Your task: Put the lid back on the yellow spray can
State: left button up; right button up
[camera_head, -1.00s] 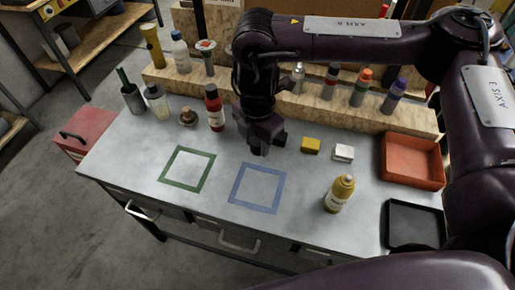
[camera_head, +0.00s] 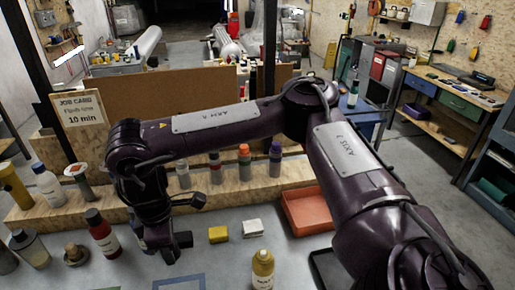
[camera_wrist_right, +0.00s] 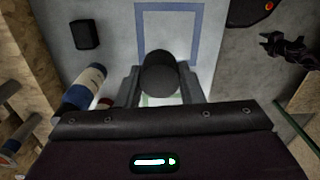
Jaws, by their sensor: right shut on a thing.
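The yellow spray can (camera_head: 263,270) stands upright on the grey table, partly cut by the bottom edge of the head view. Its top shows a small nozzle and no lid. My right gripper (camera_head: 168,248) is to the left of the can, above the table. In the right wrist view, the right gripper (camera_wrist_right: 162,88) is shut on a dark round thing (camera_wrist_right: 160,72), which looks like the can's lid. The fingers are on both sides of it. My left gripper is not recognisable in either current view.
A red bottle (camera_head: 101,233) stands close left of my right gripper. A yellow block (camera_head: 218,234) and a white block (camera_head: 253,226) lie behind the can. An orange tray (camera_head: 306,211) is at the right. A wooden step (camera_head: 300,170) with bottles runs along the back.

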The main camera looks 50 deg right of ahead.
aim_at(263, 260)
jog(key=k+z, duration=0.2)
jog(key=z, duration=0.15)
jog(key=k+z, duration=0.2)
jog(key=z, duration=0.2)
jog(key=k+z, duration=0.2)
jog(key=z, duration=0.15)
